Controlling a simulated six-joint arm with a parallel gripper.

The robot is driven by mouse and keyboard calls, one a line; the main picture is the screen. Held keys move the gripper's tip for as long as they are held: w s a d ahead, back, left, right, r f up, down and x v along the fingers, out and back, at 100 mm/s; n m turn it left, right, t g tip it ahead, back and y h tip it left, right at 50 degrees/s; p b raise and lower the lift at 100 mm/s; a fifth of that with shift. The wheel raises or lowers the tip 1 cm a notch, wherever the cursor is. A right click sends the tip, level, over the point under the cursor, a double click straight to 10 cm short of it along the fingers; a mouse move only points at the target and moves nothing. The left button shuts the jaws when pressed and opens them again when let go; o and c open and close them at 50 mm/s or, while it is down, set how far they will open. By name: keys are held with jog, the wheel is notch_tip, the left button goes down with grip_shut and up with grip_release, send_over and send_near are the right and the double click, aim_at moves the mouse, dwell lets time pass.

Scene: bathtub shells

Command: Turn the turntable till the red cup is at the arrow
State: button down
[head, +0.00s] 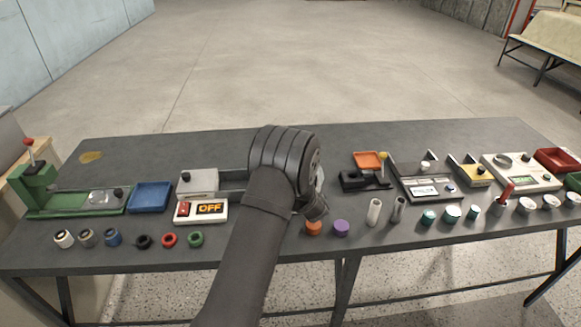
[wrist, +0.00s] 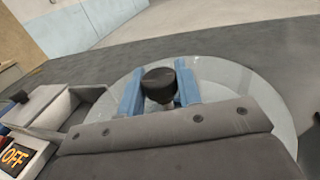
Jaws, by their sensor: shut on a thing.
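The turntable is a pale grey round disc (wrist: 232,80) that fills the middle of the wrist view. In the head view my arm covers nearly all of it. A black knob (wrist: 158,80) stands up from the disc. My gripper (wrist: 158,92), with blue fingers, is shut on this knob, one finger on each side. My wrist housing hides the near part of the disc. I see no red cup and no arrow on the visible part of the disc in either view.
Left of my arm are a grey box (head: 198,182), a panel reading OFF (head: 201,211) and a blue tray (head: 150,197). An orange cylinder (head: 314,229) and a purple cylinder (head: 342,229) stand near the front edge. An orange tray (head: 369,160) is right.

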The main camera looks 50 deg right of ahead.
jog(key=shift+h, duration=0.3)
jog(key=shift+m+g+h, duration=1.3)
jog(key=shift+m+h, duration=0.1)
jog(key=shift+h, duration=0.1)
jog(key=c, duration=1)
grip_release()
jog(key=shift+c, duration=0.2)
jog(key=shift+s+a, duration=0.1)
jog(key=v, duration=1.7)
jog(key=shift+a+r, duration=0.1)
